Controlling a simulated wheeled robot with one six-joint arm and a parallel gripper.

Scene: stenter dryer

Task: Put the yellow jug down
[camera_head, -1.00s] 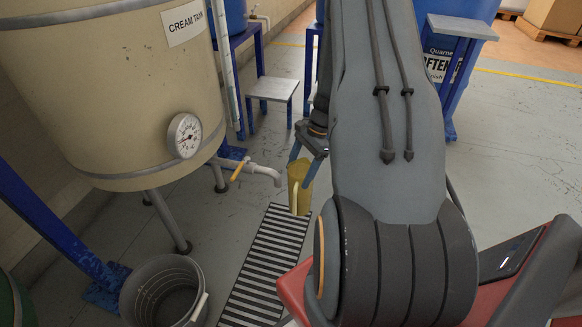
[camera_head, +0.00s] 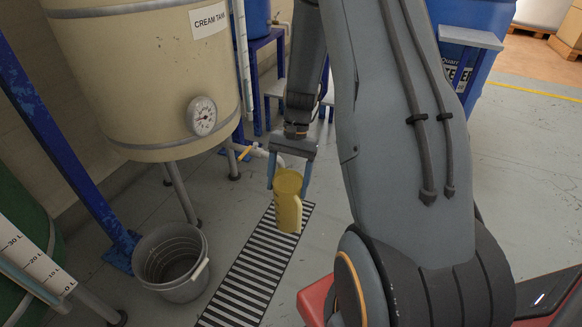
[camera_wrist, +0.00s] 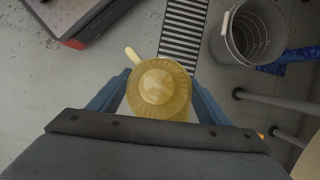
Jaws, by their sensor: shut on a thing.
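The yellow jug (camera_head: 288,199) is upright in the head view, its pale handle toward the lower right. My gripper (camera_head: 289,178) points down and is shut on the jug, with one blue finger on each side of it. In the wrist view the round top of the jug (camera_wrist: 159,88) is between the blue fingers of my gripper (camera_wrist: 158,92), with the handle at its upper left. In the head view the jug appears over the floor drain grate (camera_head: 250,262). The gap between its base and the floor cannot be told.
The cream tank (camera_head: 150,75) with a gauge stands at the left, its tap (camera_head: 262,154) behind the jug. A grey bucket (camera_head: 172,262) stands left of the grate; it also shows in the wrist view (camera_wrist: 250,32).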

